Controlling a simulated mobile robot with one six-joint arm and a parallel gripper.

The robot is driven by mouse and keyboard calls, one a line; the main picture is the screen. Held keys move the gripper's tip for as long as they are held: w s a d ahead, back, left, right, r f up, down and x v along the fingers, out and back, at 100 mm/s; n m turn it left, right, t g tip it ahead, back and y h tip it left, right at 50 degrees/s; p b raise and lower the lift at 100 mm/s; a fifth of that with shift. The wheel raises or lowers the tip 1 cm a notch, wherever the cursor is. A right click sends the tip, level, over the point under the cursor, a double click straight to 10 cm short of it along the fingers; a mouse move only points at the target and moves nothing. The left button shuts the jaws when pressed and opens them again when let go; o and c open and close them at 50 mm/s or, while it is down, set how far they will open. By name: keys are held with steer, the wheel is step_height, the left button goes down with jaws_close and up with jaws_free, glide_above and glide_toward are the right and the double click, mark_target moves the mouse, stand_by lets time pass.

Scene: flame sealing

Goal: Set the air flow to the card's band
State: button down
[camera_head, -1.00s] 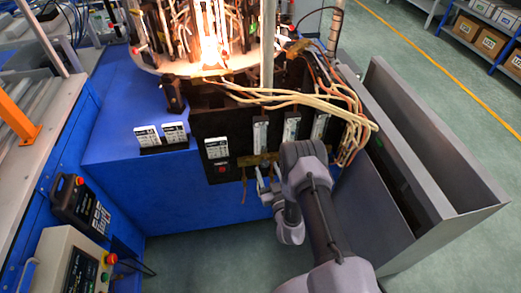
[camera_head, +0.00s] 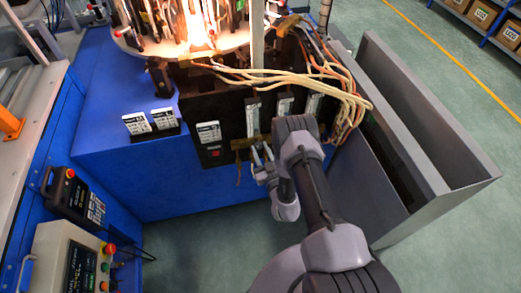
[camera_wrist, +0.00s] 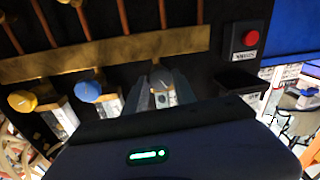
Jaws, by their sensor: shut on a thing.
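My gripper (camera_head: 262,158) is at the front of the black flow panel (camera_head: 229,119), below the leftmost flow tube (camera_head: 253,117). In the wrist view my gripper (camera_wrist: 162,92) is shut on a pale grey knob (camera_wrist: 161,76), with a finger on each side. A blue knob (camera_wrist: 88,92) and a yellow knob (camera_wrist: 22,101) sit beside it in a row, untouched. Two white cards (camera_head: 136,124) (camera_head: 162,118) stand on the blue bench and another card (camera_head: 208,132) is on the panel. Their print and the tube reading are too small to read.
A red button (camera_wrist: 249,38) is close to the gripped knob on the panel. Loose hoses (camera_head: 350,100) hang at the panel's right. A bright flame (camera_head: 197,35) burns above.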

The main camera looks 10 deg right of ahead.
steer(key=shift+r+n, duration=0.1)
steer(key=shift+n, duration=0.2)
steer(key=n+p, duration=0.2)
steer(key=n, duration=0.1)
steer(key=shift+w+a+r+n, duration=0.1)
steer(key=shift+r+n, duration=0.05)
steer(key=shift+n, duration=0.15)
steer(key=shift+n+g+h+p, duration=0.35)
steer(key=shift+n+p, duration=0.3)
steer(key=shift+n, duration=1.45)
steer(key=c, duration=1)
jaws_free()
steer(key=shift+c, duration=0.2)
steer(key=shift+f, duration=0.2)
